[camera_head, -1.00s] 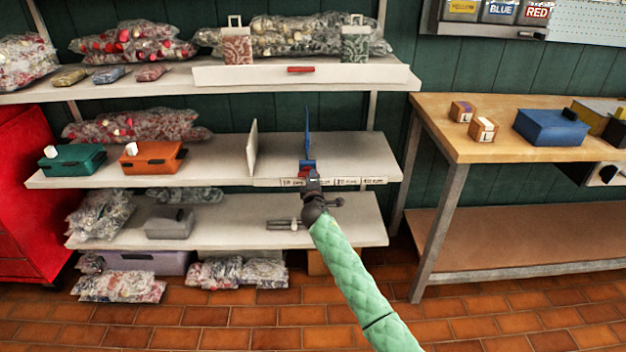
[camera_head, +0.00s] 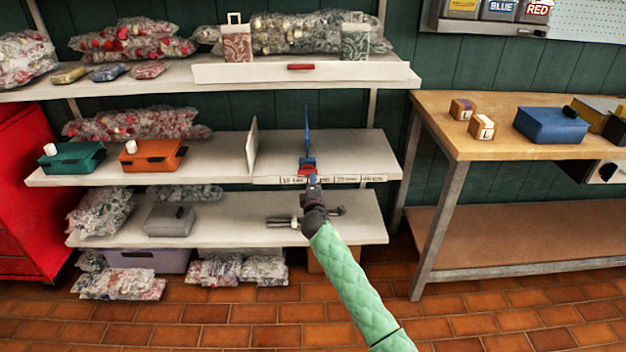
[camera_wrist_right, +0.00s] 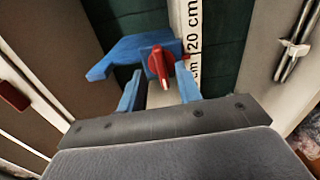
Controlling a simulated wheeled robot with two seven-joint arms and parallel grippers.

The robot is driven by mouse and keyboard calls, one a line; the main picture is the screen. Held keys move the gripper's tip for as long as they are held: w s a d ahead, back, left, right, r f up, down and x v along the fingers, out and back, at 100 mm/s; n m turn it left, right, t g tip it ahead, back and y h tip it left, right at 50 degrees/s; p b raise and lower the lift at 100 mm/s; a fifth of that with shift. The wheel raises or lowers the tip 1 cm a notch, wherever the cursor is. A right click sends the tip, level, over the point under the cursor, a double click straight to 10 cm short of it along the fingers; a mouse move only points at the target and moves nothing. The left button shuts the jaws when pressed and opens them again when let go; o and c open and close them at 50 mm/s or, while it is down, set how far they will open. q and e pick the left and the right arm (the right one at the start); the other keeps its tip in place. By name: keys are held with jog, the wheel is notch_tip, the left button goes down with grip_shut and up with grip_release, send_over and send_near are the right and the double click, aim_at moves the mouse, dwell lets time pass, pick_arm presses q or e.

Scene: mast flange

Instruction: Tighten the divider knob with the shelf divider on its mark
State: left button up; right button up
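The blue shelf divider (camera_head: 308,140) stands upright on the right part of the middle shelf, at the front scale strip (camera_head: 345,179). Its red divider knob (camera_wrist_right: 161,66) is at its front foot, with a white-tipped lever pointing down in the wrist view. My right gripper (camera_head: 312,183) is in front of the knob. In the wrist view its two blue fingers (camera_wrist_right: 160,82) are spread apart, one on each side of the knob's lower end; I cannot tell whether they touch it. The strip reads "20 cm" beside the knob; the exact mark is hidden. My left gripper is out of view.
A white upright panel (camera_head: 251,147) stands left of the divider. Teal (camera_head: 72,158) and orange (camera_head: 152,156) boxes sit farther left. Metal rods (camera_head: 283,221) lie on the lower shelf below. A workbench (camera_head: 480,150) with a blue box (camera_head: 550,126) is at the right.

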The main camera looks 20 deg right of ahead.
jog(key=shift+v, duration=1.4)
